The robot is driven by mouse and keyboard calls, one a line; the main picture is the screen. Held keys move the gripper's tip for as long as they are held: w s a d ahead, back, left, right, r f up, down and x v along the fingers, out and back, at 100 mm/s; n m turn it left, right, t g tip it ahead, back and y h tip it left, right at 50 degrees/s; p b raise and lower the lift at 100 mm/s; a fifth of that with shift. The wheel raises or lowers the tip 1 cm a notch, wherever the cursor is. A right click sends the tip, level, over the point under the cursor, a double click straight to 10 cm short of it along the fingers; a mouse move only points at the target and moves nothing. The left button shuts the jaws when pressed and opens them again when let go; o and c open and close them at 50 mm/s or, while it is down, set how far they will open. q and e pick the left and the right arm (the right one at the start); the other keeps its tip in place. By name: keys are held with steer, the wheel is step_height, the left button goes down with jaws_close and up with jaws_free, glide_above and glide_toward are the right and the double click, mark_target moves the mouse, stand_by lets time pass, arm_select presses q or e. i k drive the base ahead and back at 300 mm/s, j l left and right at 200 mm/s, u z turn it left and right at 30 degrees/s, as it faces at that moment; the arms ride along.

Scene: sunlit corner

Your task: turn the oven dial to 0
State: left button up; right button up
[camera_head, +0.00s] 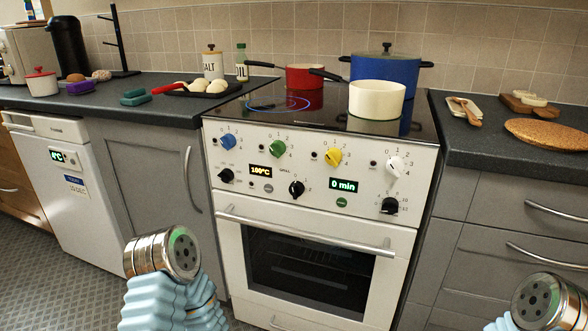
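The white oven (313,230) stands in the middle with its door shut. Its panel has three black dials: a left one (226,175), a middle one (296,188) and a right one (390,206). Which is the oven dial is not marked clearly enough to read, and their exact settings are too small to tell. A display (261,171) beside the left black dial reads 180°C; another display (344,185) reads 0 min. Only ribbed blue arm parts with metal ends show at the bottom left and bottom right, well apart from the panel. No gripper fingers show.
Above the black dials sit blue (228,141), green (277,149), yellow (333,156) and white (395,167) knobs. The oven door handle (305,233) juts out below. A cream pot (377,99), blue pot (385,72) and red pan (305,77) stand on the hob.

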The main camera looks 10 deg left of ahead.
mark_target(227, 175)
steer(key=j+z, duration=0.3)
steer(key=j, duration=0.3)
steer(key=j+z, duration=0.3)
steer(key=j, duration=0.35)
steer(key=k+j+z, duration=0.25)
steer(key=j, duration=0.35)
steer(key=i, duration=0.1)
